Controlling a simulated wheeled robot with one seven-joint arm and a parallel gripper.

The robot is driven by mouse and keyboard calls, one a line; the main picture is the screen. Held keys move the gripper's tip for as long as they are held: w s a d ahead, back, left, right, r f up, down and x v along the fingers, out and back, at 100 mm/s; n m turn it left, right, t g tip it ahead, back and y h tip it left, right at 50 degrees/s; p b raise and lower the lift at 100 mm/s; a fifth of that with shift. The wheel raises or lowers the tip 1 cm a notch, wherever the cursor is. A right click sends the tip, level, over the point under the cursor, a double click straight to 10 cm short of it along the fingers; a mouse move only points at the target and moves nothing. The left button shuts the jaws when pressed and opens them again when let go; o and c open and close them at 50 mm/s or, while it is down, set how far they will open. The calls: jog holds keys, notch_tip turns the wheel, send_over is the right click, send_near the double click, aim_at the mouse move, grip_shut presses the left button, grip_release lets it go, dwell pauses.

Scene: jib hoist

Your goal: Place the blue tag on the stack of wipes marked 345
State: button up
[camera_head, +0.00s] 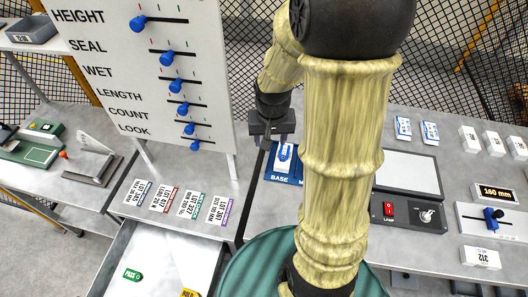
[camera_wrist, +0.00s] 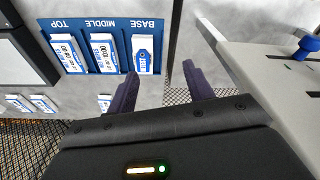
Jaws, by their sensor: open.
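My gripper (camera_head: 272,132) is open and empty above the far edge of a blue board; its two dark fingers are apart in the wrist view (camera_wrist: 160,72). The blue board (camera_wrist: 92,24) is marked TOP, MIDDLE and BASE, with a white pack in each place. The BASE pack (camera_wrist: 145,71) carries a blue tag-shaped piece (camera_wrist: 143,55) with a small hole, lying flat on it. It is just beyond the left finger, apart from it. The MIDDLE pack (camera_wrist: 103,54) and TOP pack (camera_wrist: 68,54) have printed labels. I cannot read 345 on any pack.
A tray (camera_head: 120,250) at the lower left holds a green tag (camera_head: 132,275) and a yellow tag (camera_head: 190,293). Several lot cards lie behind it, one marked LOT 345 (camera_head: 137,192). A slider panel (camera_head: 185,95) stands left of my gripper. A block marked 312 (camera_head: 481,258) is at right.

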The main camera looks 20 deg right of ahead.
jog(key=s+a+r+n, duration=0.2)
jog(key=s+a+n, duration=0.1)
jog(key=s+a, duration=0.3)
jog(key=shift+s+n+t+y, duration=0.3)
jog(key=shift+s+t, duration=0.1)
jog(key=shift+s, duration=0.2)
jog(key=c, duration=0.3)
jog(key=shift+s, duration=0.1)
jog(key=shift+c, duration=0.2)
